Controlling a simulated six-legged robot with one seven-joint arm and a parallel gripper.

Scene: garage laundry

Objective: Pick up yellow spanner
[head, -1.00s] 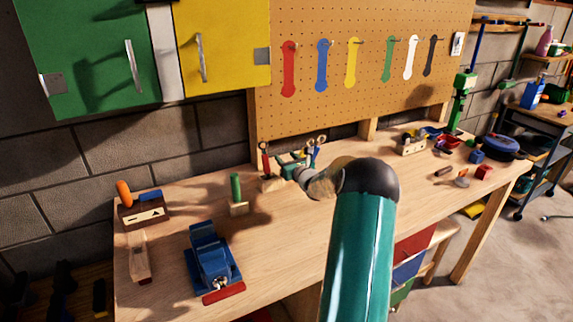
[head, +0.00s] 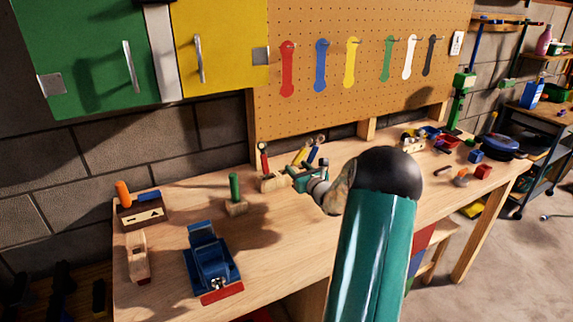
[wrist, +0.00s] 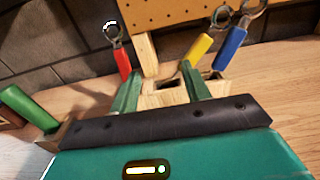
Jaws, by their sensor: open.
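The yellow spanner (wrist: 203,45) stands tilted in a wooden block (wrist: 165,97), yellow handle low and metal ring end up. It also shows in the head view (head: 300,156), close to my gripper. A red spanner (wrist: 122,60) stands to its left and a blue spanner (wrist: 231,46) just to its right. My gripper (wrist: 160,75) is open and empty, with its green fingers pointing at the block. The right fingertip is near the lower yellow handle in the picture; I cannot tell whether they touch. That finger hides part of the block.
A green-handled tool in a small block (head: 236,207) stands left of the spanners. A blue vise (head: 212,265) and a wooden plane (head: 138,256) are at the front left. Behind is a pegboard (head: 300,110) with coloured spanner shapes. The bench front between vise and arm is clear.

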